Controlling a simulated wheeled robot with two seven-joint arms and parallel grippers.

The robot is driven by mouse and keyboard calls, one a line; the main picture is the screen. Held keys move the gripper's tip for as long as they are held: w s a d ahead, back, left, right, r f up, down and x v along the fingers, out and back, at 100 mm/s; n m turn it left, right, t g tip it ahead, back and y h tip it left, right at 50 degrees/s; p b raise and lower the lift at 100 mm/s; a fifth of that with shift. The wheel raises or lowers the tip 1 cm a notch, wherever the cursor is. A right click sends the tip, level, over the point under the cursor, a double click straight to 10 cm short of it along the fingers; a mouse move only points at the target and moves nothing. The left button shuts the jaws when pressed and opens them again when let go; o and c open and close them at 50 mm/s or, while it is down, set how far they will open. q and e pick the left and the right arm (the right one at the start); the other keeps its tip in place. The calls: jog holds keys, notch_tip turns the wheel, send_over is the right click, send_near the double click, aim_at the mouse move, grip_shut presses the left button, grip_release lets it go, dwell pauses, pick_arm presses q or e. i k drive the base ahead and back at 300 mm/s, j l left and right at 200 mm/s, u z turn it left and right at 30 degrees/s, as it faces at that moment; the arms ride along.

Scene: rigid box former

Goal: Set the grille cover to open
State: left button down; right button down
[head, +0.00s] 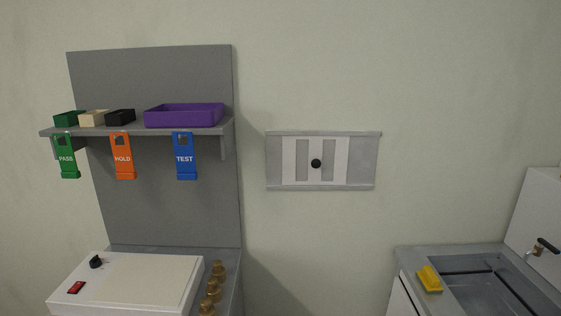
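The grille cover (341,162) is a white slatted plate with a round black knob (316,163) near its middle. It sits in a grey wall frame (362,163) with a rail along the top and bottom. Two grey vertical bands show between the white slats; I cannot tell whether they are openings or a surface behind. The plate stands left of the frame's middle, with a wider bare grey part at the right. Neither of my grippers shows in the head view.
Left of the grille, a grey shelf (138,131) holds a purple tray (184,116) and small boxes, with PASS, HOLD and TEST tags hanging below. A white machine (130,284) and brass pieces (213,288) stand lower left. A sink (490,287) with a yellow sponge (429,279) is lower right.

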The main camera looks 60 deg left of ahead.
aim_at(342, 146)
jog(key=u, duration=1.85)
